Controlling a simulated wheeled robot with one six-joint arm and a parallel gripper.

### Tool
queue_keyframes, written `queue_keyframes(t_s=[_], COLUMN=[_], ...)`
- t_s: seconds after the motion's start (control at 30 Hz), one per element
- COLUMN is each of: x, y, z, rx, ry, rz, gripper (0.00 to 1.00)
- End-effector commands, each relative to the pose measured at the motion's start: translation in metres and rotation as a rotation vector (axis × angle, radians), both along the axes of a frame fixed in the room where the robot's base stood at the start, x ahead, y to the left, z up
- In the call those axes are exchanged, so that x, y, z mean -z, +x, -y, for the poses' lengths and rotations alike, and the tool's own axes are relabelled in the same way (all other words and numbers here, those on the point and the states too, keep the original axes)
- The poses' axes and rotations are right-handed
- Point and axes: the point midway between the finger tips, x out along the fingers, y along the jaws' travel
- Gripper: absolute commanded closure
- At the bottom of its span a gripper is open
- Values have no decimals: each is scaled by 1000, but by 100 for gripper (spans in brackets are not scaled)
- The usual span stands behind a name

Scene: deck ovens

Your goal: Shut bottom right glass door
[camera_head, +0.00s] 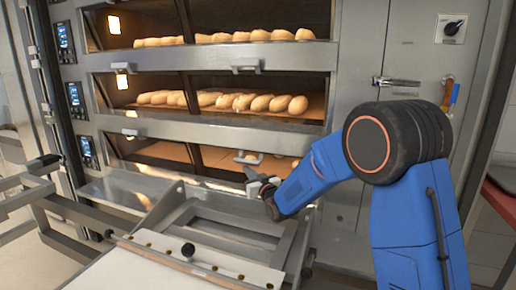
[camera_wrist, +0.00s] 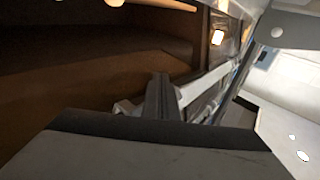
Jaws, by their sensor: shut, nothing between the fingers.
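The bottom deck's right glass door (camera_head: 222,157) is at the lowest opening of the oven, with a grey curved handle (camera_head: 248,158) on it. I cannot tell its exact angle. In the wrist view my gripper (camera_wrist: 158,95) is shut and empty, close to a pale metal bar (camera_wrist: 205,82), with the brown oven interior beyond.
The middle deck (camera_head: 220,102) and top deck above hold rows of loaves. A metal loading frame (camera_head: 287,245) with a pale board (camera_head: 140,272) stands in front of the oven, close under my arm. A grey cabinet with a latch (camera_head: 397,82) is at right.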

Motion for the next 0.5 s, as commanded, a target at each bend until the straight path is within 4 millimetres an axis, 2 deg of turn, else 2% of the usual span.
queue_keyframes(t_s=[0.5], x=[-4], y=[0], z=[0], rx=[0], ry=[0], rz=[1], gripper=[100])
